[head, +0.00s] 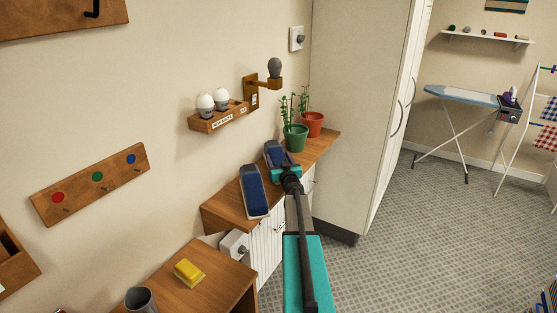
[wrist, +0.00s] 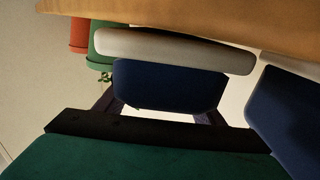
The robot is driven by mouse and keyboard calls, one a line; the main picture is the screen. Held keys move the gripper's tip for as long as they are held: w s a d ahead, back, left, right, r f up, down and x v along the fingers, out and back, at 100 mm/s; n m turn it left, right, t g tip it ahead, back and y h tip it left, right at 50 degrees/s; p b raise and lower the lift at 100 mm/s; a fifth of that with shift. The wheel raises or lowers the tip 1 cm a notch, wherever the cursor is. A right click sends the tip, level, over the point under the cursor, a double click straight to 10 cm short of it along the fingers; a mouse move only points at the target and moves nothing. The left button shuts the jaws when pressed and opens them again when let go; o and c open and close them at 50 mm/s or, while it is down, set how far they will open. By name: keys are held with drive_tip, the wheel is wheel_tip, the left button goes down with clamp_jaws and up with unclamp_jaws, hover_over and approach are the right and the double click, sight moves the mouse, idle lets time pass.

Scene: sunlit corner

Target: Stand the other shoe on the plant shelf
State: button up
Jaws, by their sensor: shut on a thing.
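My gripper (head: 285,170) is shut on a dark blue shoe (head: 273,151) at the plant shelf (head: 318,146), a wooden board along the wall. In the wrist view the held shoe (wrist: 165,88) lies between the fingers, its pale sole (wrist: 175,50) towards the shelf wood (wrist: 220,15). I cannot tell whether the sole touches the wood. The other blue shoe (head: 254,190) rests on the shelf's near part, to the left of my gripper; it also shows at the right of the wrist view (wrist: 290,115). My arm hides part of the shelf.
A green plant pot (head: 295,139) and a red-brown pot (head: 313,125) stand just beyond the held shoe. A bulb rack (head: 218,119) and a wall lamp (head: 274,75) are above. A tall white cabinet (head: 355,120) stands to the right. A yellow sponge (head: 188,271) lies on the nearer table.

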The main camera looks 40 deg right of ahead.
drive_tip(key=shift+f, duration=0.1)
drive_tip(key=o, duration=1.3)
drive_tip(key=shift+c, duration=0.2)
drive_tip(key=shift+r, duration=0.2)
drive_tip(key=shift+b+v, duration=1.2)
drive_tip(key=shift+v, duration=4.8)
drive_tip(key=shift+f, duration=0.1)
drive_tip(key=shift+f, duration=0.1)
